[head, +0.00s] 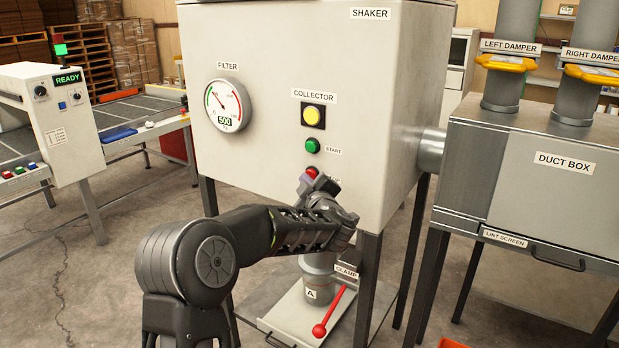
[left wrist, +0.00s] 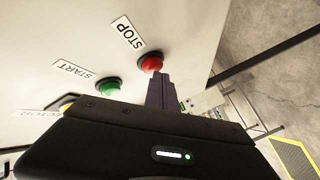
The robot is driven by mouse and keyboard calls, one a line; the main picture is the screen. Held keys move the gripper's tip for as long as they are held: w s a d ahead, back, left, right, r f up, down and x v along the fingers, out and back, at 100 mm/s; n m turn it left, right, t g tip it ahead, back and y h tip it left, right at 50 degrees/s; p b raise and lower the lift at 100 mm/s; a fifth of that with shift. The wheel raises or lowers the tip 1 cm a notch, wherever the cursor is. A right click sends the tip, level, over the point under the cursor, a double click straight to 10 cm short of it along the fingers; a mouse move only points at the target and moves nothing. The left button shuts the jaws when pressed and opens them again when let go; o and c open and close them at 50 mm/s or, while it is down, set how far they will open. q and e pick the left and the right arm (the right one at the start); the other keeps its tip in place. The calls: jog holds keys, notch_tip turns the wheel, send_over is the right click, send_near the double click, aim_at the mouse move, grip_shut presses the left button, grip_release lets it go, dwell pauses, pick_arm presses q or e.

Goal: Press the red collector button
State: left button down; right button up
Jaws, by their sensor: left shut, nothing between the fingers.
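The red button (head: 312,172) is on the front of the shaker cabinet, below the green START button (head: 312,146) and the yellow collector lamp (head: 312,116). In the left wrist view the red button (left wrist: 151,63) sits beside the STOP label (left wrist: 127,32), with the green button (left wrist: 107,88) to its left. My left gripper (head: 308,184) is shut and empty, with its fingertips right at the red button's lower edge. In the left wrist view its fingers (left wrist: 158,85) reach up to the button; I cannot tell whether they touch it. My right gripper is not in view.
The filter gauge (head: 228,105) is left of the buttons and reads 500. Below the cabinet are a clamp with a red-knobbed lever (head: 330,310) and a canister marked A (head: 318,283). The duct box (head: 540,190) stands to the right, a bench with a READY panel (head: 60,115) to the left.

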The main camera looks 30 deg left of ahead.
pick_arm(q)
jog(key=shift+s, duration=0.6)
jog(key=shift+s, duration=0.15)
jog(key=s+b, duration=0.2)
jog(key=s, duration=0.2)
jog(key=shift+s, duration=0.35)
dwell(0.6)
